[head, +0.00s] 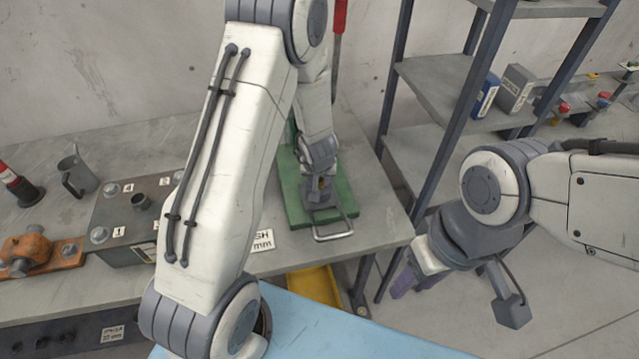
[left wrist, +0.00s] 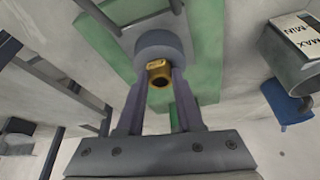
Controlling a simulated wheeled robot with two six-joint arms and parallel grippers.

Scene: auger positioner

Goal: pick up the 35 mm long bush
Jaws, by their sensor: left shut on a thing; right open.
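A small brass bush (left wrist: 158,74) with a dark bore sits between the fingertips of my left gripper (left wrist: 160,85) in the left wrist view. The gripper is shut on it. A round grey part (left wrist: 155,45) is right behind the bush; I cannot tell whether they touch. In the head view my left gripper (head: 320,172) points down over a green base (head: 292,205), and a bit of brass shows there. The bush's length cannot be read. My right gripper (head: 455,285) is open and empty at the right, off the bench.
A grey bench (head: 385,225) carries a numbered block (head: 125,215), an orange part (head: 28,250) and a mug (head: 75,172). A partly hidden card reading "mm" (head: 263,240) lies near the front edge. A metal shelf (head: 430,80) stands right. A yellow bin (head: 315,287) is below.

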